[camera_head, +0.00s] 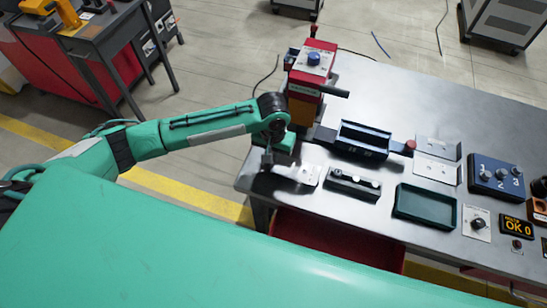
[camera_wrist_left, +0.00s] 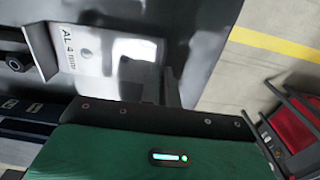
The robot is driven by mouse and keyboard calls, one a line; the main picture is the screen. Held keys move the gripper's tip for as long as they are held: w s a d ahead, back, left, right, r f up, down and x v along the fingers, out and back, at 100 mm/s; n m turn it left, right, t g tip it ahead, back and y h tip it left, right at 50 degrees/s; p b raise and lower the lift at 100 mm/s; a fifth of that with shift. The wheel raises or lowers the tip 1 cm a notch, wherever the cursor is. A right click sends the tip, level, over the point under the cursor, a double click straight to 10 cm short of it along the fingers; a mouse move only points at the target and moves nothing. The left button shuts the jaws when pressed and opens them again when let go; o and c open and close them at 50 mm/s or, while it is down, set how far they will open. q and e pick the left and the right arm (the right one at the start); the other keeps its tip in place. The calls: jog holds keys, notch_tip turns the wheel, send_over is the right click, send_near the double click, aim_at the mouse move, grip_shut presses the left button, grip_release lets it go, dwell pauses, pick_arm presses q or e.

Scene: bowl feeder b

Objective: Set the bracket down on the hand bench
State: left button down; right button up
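My left gripper (camera_head: 268,163) is low over the near left corner of the hand bench (camera_head: 283,192), its fingers pointing down. In the left wrist view its green housing fills the bottom, and a grey finger-like part (camera_wrist_left: 172,86) stands above it. I cannot tell whether the fingers are open or shut. No bracket can be made out clearly at the fingers. A pale plate marked "AL 4 mm" (camera_wrist_left: 118,62) lies in front of the gripper; it seems to be the small plate (camera_head: 309,175) beside it in the head view. My right gripper is not in view.
A red press (camera_head: 308,72) stands just behind the gripper. Bare metal lies toward the back right.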

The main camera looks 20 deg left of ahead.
pick_arm(q)
jog(key=shift+f, duration=1.5)
jog(key=shift+f, duration=0.1)
jog(key=c, duration=1.6)
grip_release()
jog(key=shift+c, duration=0.2)
notch_tip(320, 180, up, 12)
jog(key=b, duration=0.2)
